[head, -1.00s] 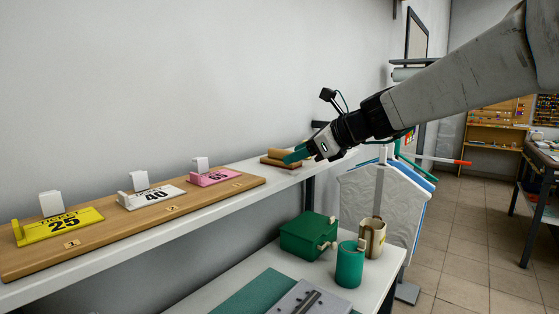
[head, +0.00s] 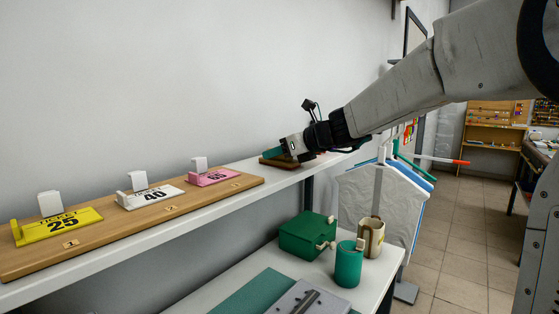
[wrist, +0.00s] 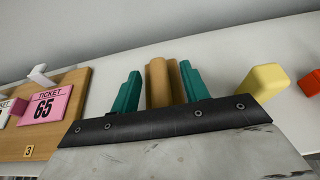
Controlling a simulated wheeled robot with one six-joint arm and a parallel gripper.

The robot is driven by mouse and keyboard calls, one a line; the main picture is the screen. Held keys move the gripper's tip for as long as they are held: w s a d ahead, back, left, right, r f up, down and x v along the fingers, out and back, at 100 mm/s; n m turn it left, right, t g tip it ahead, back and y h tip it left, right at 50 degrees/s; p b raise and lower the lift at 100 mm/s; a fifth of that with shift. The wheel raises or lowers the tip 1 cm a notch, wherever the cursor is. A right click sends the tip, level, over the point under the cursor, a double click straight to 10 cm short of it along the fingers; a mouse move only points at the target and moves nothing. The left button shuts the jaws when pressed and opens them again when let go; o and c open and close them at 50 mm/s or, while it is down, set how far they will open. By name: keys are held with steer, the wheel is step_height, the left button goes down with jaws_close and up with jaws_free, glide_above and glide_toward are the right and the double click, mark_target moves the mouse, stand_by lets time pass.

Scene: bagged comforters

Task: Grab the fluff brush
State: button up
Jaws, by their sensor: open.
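The fluff brush, as I take it, is the tan-brown wooden piece (wrist: 158,84) on the white shelf. In the wrist view it stands between the two teal fingers of my gripper (wrist: 161,75), with small gaps on both sides. In the head view my gripper (head: 277,152) is low over the shelf and hides most of the brush; a brown edge (head: 272,163) shows beneath it. My gripper is open around the brush.
A wooden board (head: 120,222) with yellow, white and pink ticket tags lies left of the brush. A green box (head: 305,236) and mugs stand on the lower table.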

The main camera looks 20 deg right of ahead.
jaws_close()
